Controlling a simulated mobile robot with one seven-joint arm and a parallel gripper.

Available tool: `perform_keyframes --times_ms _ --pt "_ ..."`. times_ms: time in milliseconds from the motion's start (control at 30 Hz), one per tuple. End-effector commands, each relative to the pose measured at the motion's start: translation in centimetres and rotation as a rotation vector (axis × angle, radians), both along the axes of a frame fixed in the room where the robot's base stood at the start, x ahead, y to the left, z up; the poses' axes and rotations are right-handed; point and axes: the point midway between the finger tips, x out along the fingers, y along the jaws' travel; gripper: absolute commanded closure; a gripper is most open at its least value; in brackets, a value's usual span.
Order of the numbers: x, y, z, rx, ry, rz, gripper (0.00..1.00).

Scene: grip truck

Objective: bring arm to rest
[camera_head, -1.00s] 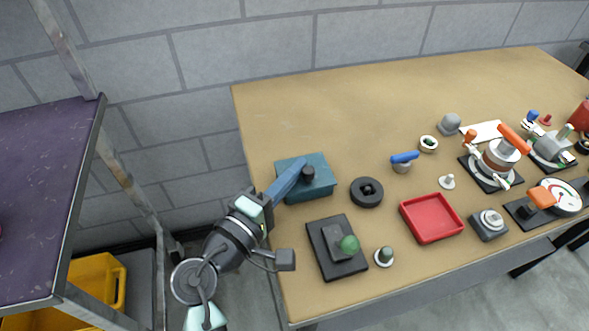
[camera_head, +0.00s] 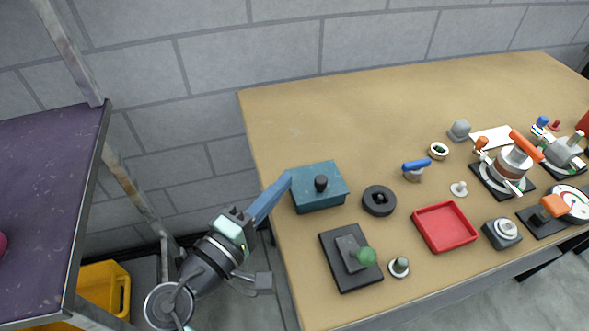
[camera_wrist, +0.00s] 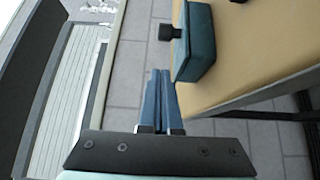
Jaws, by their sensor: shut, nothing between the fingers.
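My gripper (camera_head: 284,182) has long blue fingers that are shut with nothing between them. In the head view its tips end beside the left side of the teal box (camera_head: 320,197) with a black knob, at the table's left edge; whether they touch cannot be told from this view. In the wrist view my gripper (camera_wrist: 160,75) points over the floor, and the teal box (camera_wrist: 196,40) stands to the right of the fingers, apart from them. My arm reaches up from the lower left, over the gap beside the table.
The wooden table (camera_head: 350,110) holds a black ring (camera_head: 379,201), a dark block with a green knob (camera_head: 347,270), a red tray (camera_head: 443,226) and several fixtures at right. A purple-topped shelf (camera_head: 45,190) stands left, with a yellow bin (camera_head: 103,283) below. The table's back left is clear.

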Motion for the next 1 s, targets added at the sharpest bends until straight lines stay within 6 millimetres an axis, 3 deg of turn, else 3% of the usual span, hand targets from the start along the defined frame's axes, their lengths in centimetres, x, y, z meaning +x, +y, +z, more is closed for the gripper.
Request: perform_keyframes --times_ms 100,300,567,667,767,867,1000 --pt "-1.8 1.3 0.0 0.0 0.0 0.005 1.0" --pt "-3.2 2.3 0.0 0.002 -0.001 0.004 1.0" --pt "-3.4 2.4 0.0 0.001 -0.002 0.004 1.0" --pt "-2.7 2.1 0.9 0.055 -0.022 0.011 1.0" --pt "-0.8 1.4 3.3 0.201 -0.083 0.042 1.0" --pt "1.6 0.6 7.7 0.421 -0.196 0.112 1.0" --pt "3.6 -0.6 16.5 0.735 -0.417 0.274 1.0"
